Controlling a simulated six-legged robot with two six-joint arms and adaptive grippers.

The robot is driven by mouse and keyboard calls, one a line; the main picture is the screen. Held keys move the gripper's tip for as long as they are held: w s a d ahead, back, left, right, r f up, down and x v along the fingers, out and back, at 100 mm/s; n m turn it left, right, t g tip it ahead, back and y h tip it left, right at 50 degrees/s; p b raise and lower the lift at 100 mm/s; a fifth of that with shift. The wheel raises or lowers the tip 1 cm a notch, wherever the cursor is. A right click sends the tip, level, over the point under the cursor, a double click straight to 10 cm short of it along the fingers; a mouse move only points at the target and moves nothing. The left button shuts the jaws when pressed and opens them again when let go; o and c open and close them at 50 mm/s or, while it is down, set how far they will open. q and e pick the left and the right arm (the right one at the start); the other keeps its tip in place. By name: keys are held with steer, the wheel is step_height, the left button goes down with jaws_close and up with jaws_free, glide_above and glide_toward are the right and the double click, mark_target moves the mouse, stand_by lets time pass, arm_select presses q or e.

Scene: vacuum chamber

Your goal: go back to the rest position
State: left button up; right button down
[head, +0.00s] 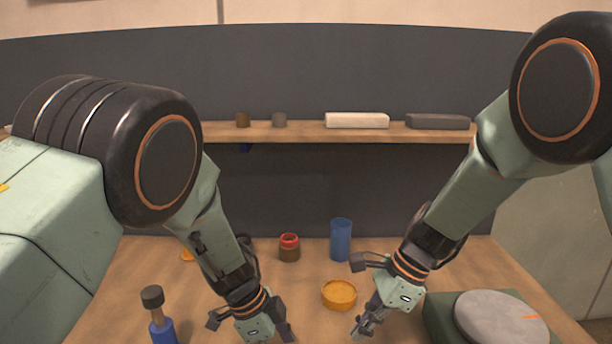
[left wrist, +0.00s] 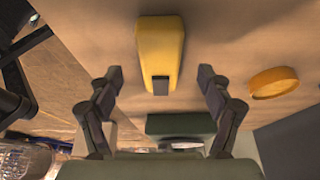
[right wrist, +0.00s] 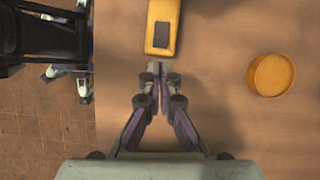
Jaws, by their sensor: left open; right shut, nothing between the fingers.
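My left gripper (head: 250,328) is low over the table in the head view, its fingertips near the bottom edge. In the left wrist view (left wrist: 159,76) its fingers are spread, with a yellow device (left wrist: 159,50) seen beyond the gap. My right gripper (head: 358,328) is low beside the orange dish (head: 339,295). In the right wrist view (right wrist: 158,80) its fingers are together with nothing between them. The yellow device (right wrist: 162,14) with a dark panel shows ahead of them, and the dish (right wrist: 271,75) lies to the right.
A red-topped jar (head: 289,249) and a blue cylinder (head: 341,240) stand farther back. A blue, dark-topped item (head: 155,303) stands at the left front. A grey disc (head: 500,318) rests on a green base at the right. A wooden shelf (head: 300,132) with several items crosses the back.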

arm_select(q)
steer(key=shift+v, duration=1.2)
steer(key=shift+f, duration=0.15)
